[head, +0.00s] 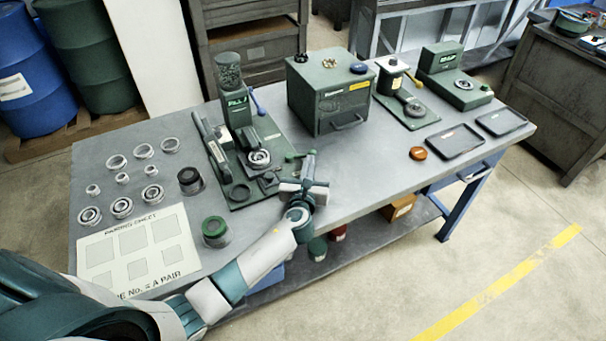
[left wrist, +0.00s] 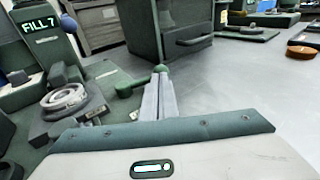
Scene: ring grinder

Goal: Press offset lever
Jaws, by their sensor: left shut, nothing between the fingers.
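The ring grinder (head: 236,108) stands on a green base plate at the left-centre of the table, with a "FILL 7" display in the left wrist view (left wrist: 38,27). A short green lever (head: 290,157) lies at the plate's right edge and also shows in the left wrist view (left wrist: 128,89). A green ball knob (left wrist: 160,69) shows at my fingertips. A second lever with a blue ball (head: 252,89) rises beside the column. My left gripper (head: 309,163) is shut and empty beside the green lever. I cannot tell whether its fingers touch the lever or knob.
A ring (head: 259,157) sits in the grinder fixture. A green box (head: 330,92) stands behind and right of my gripper. Several rings and a pairing sheet (head: 138,248) lie at left. The table's front middle is mostly clear; an orange disc (head: 418,153) lies to the right.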

